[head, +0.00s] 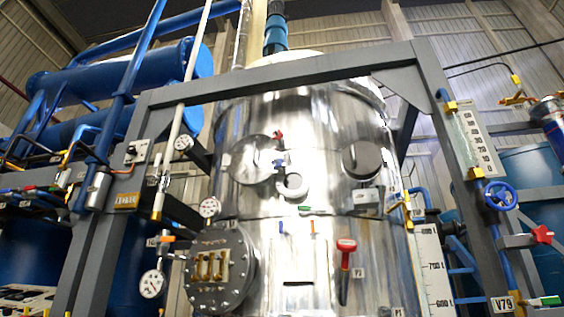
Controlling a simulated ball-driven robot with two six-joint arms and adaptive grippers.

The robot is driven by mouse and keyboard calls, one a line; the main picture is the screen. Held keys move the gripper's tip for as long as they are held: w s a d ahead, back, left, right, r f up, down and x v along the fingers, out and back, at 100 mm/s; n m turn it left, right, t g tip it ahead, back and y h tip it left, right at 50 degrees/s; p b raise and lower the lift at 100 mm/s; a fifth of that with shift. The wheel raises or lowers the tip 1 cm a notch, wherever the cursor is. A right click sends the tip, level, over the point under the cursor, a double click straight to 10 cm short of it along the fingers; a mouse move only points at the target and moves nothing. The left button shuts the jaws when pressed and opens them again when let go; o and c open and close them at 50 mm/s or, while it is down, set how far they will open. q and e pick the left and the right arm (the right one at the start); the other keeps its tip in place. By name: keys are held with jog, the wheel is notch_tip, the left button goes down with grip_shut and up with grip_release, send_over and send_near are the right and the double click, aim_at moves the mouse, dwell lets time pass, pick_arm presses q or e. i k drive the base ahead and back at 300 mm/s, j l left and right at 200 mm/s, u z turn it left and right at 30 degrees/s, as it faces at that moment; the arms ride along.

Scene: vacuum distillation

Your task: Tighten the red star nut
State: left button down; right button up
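A red star-shaped nut (542,235) sits at the right side of the head view, at the end of a short grey bracket (514,241) beside the grey frame post. It is just below and right of a blue handwheel (500,196). How tight it is cannot be told. Another small red knob (278,135) shows on the upper part of the steel vessel (310,220). Neither of my grippers is in view.
A grey frame (270,77) surrounds the vessel. A round bolted hatch (221,268), pressure gauges (151,284) and a red-handled valve (346,246) are on or near it. Blue pipes and tanks (100,88) fill the left. Level scales (475,140) stand at right.

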aim_at(278, 137)
jog(key=i+j+z, duration=0.15)
jog(key=j+z, duration=0.25)
jog(key=i+j+z, duration=0.15)
jog(key=z, duration=0.25)
jog(key=j, duration=0.1)
